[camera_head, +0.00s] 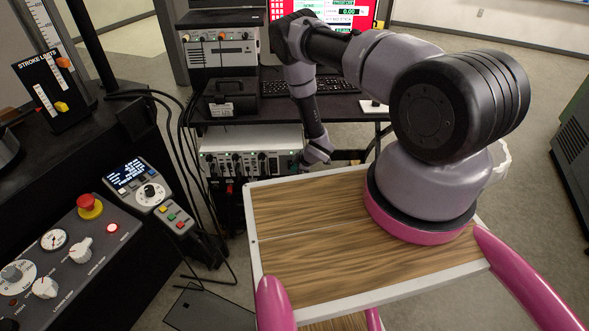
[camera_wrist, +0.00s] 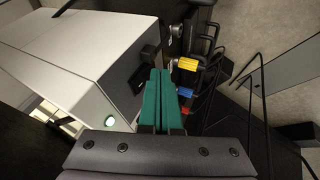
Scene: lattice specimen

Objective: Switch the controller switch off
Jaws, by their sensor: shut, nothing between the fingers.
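The controller (camera_head: 250,139) is a pale box with a front panel of connectors, on the lower shelf under the desk. My gripper (camera_wrist: 160,72) has teal fingers, closed together and empty, close in front of the panel. I cannot tell whether they touch the switch. In the head view, my gripper (camera_head: 297,164) is at the panel's right end.
Plugs with yellow, blue and red bands (camera_wrist: 187,64) and black cables are close to the right of my fingers. The desk (camera_head: 340,108) with a keyboard is above the controller. A console with an emergency stop (camera_head: 89,204) stands at the left. Open floor lies right.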

